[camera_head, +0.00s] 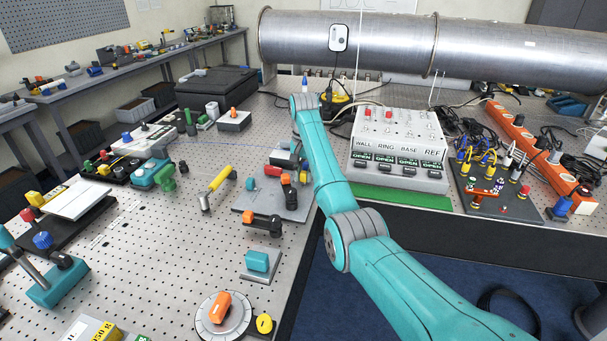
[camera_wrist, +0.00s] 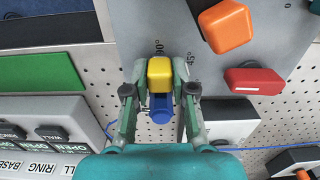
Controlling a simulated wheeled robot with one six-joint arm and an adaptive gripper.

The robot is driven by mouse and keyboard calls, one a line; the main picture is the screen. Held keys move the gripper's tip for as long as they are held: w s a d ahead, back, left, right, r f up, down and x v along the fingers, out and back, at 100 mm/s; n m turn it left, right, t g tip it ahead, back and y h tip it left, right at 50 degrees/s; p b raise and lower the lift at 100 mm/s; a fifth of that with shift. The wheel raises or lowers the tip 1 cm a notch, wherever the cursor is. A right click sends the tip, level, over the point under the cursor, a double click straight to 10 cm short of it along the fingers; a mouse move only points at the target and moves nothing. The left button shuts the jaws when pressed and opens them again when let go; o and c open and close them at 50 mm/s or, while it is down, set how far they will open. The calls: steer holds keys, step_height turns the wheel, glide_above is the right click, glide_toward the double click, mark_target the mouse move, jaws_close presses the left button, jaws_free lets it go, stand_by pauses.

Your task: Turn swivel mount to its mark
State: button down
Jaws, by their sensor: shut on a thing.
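The grey plate (camera_wrist: 150,25) with printed 90° and 45° marks fills the top of the wrist view; in the head view the plate (camera_head: 270,209) lies left of my arm. A yellow block (camera_wrist: 160,72) with a blue cylinder (camera_wrist: 161,108) below it sits between my fingers at the plate's edge, close to the 90° mark. My gripper (camera_wrist: 161,80) is shut on the yellow block, one finger on each side. It partly hides the block's lower part and any pointer. I cannot tell the exact angle.
On the wrist view's right are an orange block (camera_wrist: 226,26) and a red block (camera_wrist: 253,81). A white box (camera_wrist: 231,119) lies below them. The labelled control box (camera_head: 398,138) and green mat (camera_head: 400,193) stand right of my arm.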

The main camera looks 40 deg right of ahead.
steer(key=c, duration=1)
jaws_free()
steer(key=shift+o, duration=0.2)
